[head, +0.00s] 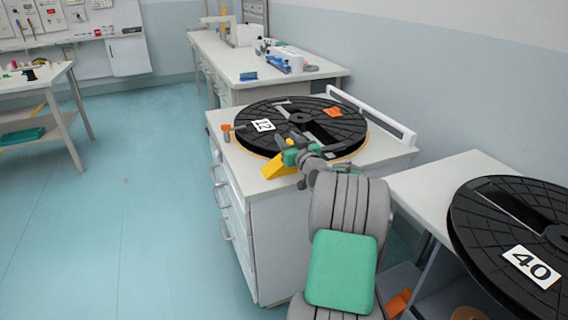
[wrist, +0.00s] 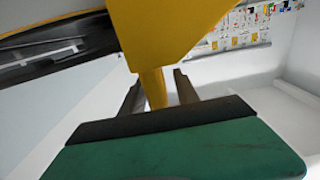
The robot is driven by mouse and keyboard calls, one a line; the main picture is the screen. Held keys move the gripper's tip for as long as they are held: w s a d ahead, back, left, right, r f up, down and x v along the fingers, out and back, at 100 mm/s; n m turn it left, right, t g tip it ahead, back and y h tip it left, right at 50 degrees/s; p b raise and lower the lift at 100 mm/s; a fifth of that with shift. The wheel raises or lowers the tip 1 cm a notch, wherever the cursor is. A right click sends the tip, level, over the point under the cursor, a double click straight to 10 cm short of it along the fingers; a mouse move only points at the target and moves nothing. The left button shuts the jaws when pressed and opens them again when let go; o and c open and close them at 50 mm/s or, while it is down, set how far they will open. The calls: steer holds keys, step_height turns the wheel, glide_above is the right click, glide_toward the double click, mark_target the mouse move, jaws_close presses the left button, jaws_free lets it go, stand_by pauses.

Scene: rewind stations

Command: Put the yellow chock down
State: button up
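The yellow chock (head: 278,166) is a wedge at the front left edge of the bench top, beside the black reel marked 12 (head: 332,130). It looks to rest on the bench, though its underside is not clear. My gripper (head: 290,154) is at the chock, over the reel's near rim. In the wrist view, the chock's broad yellow body (wrist: 168,35) is above, and its narrow stem comes down between my two fingers (wrist: 157,90). A light gap shows between the stem and the right finger, so the fingers look open around it.
An orange block (head: 226,133) stands at the reel's left, and an orange tag (head: 333,112) lies on the reel. A white rail (head: 372,115) runs along the bench's back edge. A reel marked 40 (head: 520,235) lies on the right bench.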

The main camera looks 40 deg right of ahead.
jaws_close()
stand_by(1.2)
